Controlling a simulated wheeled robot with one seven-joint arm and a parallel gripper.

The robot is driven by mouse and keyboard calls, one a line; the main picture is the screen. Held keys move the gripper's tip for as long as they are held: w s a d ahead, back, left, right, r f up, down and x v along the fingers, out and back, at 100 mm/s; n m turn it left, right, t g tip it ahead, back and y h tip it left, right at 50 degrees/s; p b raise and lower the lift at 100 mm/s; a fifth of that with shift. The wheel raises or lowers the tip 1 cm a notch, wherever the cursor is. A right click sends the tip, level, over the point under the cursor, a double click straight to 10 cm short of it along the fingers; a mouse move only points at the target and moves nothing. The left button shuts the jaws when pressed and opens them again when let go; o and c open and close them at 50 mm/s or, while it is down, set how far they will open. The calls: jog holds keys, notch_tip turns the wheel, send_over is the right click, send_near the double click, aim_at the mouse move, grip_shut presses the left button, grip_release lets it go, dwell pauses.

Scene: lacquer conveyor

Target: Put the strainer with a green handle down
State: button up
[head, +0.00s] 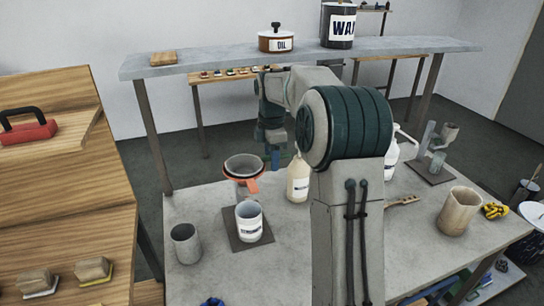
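I cannot make out a strainer with a green handle in the head view. A grey round strainer-like vessel (243,163) with an orange handle or clip (246,184) stands near the back left of the grey table, behind a white labelled cup (249,222). My gripper (275,158) points down above the table's back edge, just right of that vessel and apart from it in the picture. A blue part shows at its lower end. My arm hides much of the middle of the table, and the fingers are too small to read.
The cup stands on a dark square plate (237,242). Nearby are a grey cup (186,244), a cream bottle (298,180), a beige cup (459,212) and a metal stand (433,165). A high shelf (385,46) crosses behind.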

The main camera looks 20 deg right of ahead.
jog(key=shift+r, duration=0.15)
notch_tip(320, 180, up, 12)
jog(key=s+a+m, duration=0.4)
jog(key=s, duration=0.3)
jog(key=s+a+f+m+t, duration=0.1)
jog(key=s+f+m, duration=0.2)
jog(key=s, duration=0.4)
jog(key=s+a+f+m+t, duration=0.1)
jog(key=s+f+m, duration=0.3)
jog(key=s+m, duration=0.2)
jog(key=s+a+f+m+t, duration=0.1)
jog(key=s+f+m, duration=0.3)
jog(key=s, duration=0.6)
jog(key=shift+s+a+f+m+t, duration=0.25)
jog(key=shift+a+m+t, duration=0.15)
jog(key=shift+a+m, duration=0.1)
jog(key=shift+d, duration=0.15)
